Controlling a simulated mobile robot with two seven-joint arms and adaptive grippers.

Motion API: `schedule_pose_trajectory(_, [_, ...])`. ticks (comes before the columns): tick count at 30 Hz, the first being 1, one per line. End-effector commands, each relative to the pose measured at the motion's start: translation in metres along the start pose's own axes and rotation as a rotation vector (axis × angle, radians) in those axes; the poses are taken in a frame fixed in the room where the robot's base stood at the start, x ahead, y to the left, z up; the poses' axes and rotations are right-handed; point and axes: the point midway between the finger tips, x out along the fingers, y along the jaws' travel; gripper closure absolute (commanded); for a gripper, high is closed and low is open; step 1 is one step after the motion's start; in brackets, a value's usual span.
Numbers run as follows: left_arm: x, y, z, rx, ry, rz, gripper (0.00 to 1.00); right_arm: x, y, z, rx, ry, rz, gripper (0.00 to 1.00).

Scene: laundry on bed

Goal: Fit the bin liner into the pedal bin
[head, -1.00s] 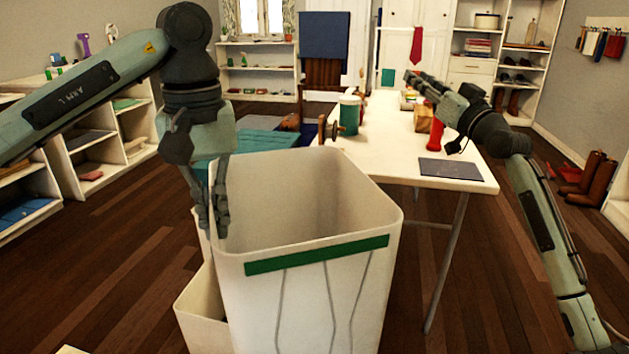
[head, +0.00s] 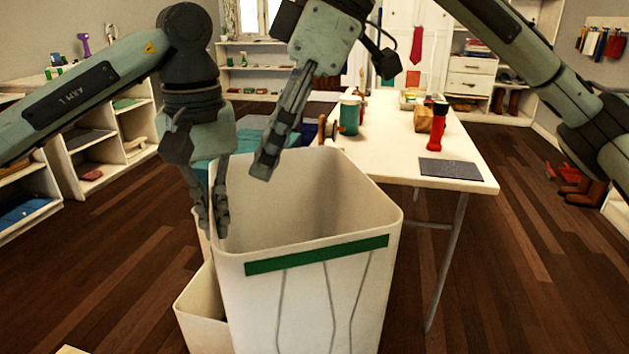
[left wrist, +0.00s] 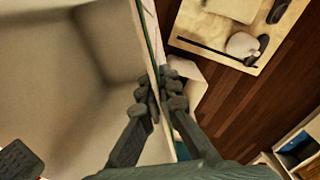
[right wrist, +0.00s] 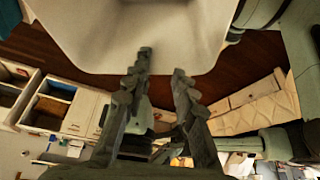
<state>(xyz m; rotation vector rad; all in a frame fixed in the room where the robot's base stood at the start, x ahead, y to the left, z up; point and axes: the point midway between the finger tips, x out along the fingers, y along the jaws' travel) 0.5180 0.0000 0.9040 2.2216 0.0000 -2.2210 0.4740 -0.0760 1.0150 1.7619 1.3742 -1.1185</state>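A large white open-topped body (head: 300,285) with a green band and grey crease-like lines fills the centre of the head view. It looks like the bin liner, held wide open. A lower white open box (head: 203,318) shows behind its left side; I cannot tell whether it is the pedal bin. My left gripper (head: 212,222) has one finger inside and one outside the liner's left rim, shut on it; the left wrist view shows the wall between the fingers (left wrist: 160,98). My right gripper (head: 263,172) is over the far left rim, its fingers apart and empty (right wrist: 163,65).
A white table (head: 400,165) stands behind on the right, with a dark mat (head: 451,169), red flashlight (head: 438,127) and green canister (head: 349,116). Low shelves (head: 85,155) line the left wall.

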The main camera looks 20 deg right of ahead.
Motion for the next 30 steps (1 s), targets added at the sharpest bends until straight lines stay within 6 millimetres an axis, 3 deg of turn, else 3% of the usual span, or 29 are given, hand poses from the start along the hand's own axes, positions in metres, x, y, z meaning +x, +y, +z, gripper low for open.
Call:
schedule_pose_trajectory(1, [0.000,0.000,0.000,0.000,0.000,0.000,1.00,0.000,-0.021,0.005,-0.069,-0.095,-0.011,0.73])
schedule_pose_trajectory(3, [0.000,0.000,0.000,0.000,0.000,0.000,1.00,-0.001,-0.042,0.018,-0.141,-0.221,-0.025,0.73])
schedule_pose_trajectory(9, [0.000,0.000,0.000,0.000,0.000,0.000,1.00,-0.008,-0.069,0.044,-0.250,-0.437,-0.038,0.73])
schedule_pose_trajectory(14, [0.000,0.000,0.000,0.000,0.000,0.000,1.00,0.001,-0.071,0.053,-0.260,-0.463,-0.041,0.73])
schedule_pose_trajectory(30, [0.000,0.000,0.000,0.000,0.000,0.001,1.00,0.084,-0.069,0.093,-0.258,-0.457,-0.041,0.73])
